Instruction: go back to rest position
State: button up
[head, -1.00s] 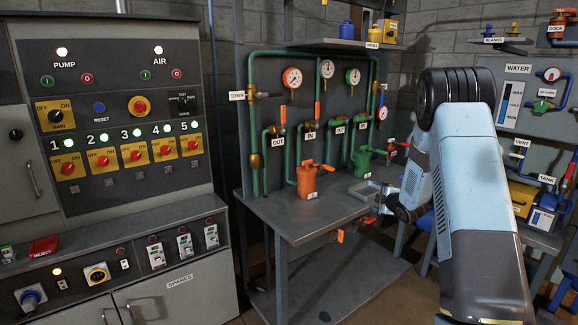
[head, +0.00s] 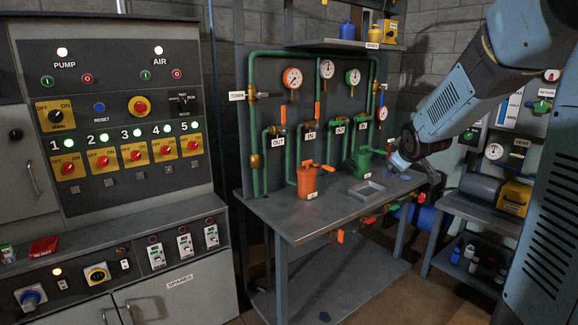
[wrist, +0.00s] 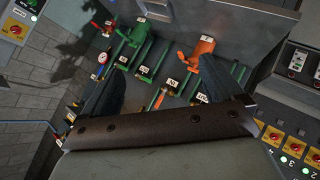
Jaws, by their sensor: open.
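My gripper (wrist: 163,95) is open and empty in the wrist view, its two dark fingers wide apart with the bench and its pipes beyond them. In the head view my gripper (head: 416,168) shows small at the right end of the bench, below my bent arm. It is right of the grey tray (head: 367,190) and of the green can (head: 364,160). I cannot tell from the head view how high it is above the bench top.
The grey bench (head: 330,215) carries an orange can (head: 307,180) and green pipes with gauges. A control cabinet (head: 110,110) stands at the left. A second bench (head: 480,213) with a yellow-and-grey machine stands at the right. Open floor lies before the benches.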

jog(key=s+a+r+m+g, duration=0.1)
jog(key=s+a+m+g, duration=0.1)
jog(key=s, duration=1.5)
jog(key=s+a+r+m+g+y, duration=0.1)
jog(key=s+a+m+g, duration=0.2)
jog(key=s, duration=1.4)
jog(key=a+m, duration=0.2)
jog(key=a, duration=0.1)
jog(key=shift+s+m+y, duration=0.2)
jog(key=shift+m+y, duration=0.1)
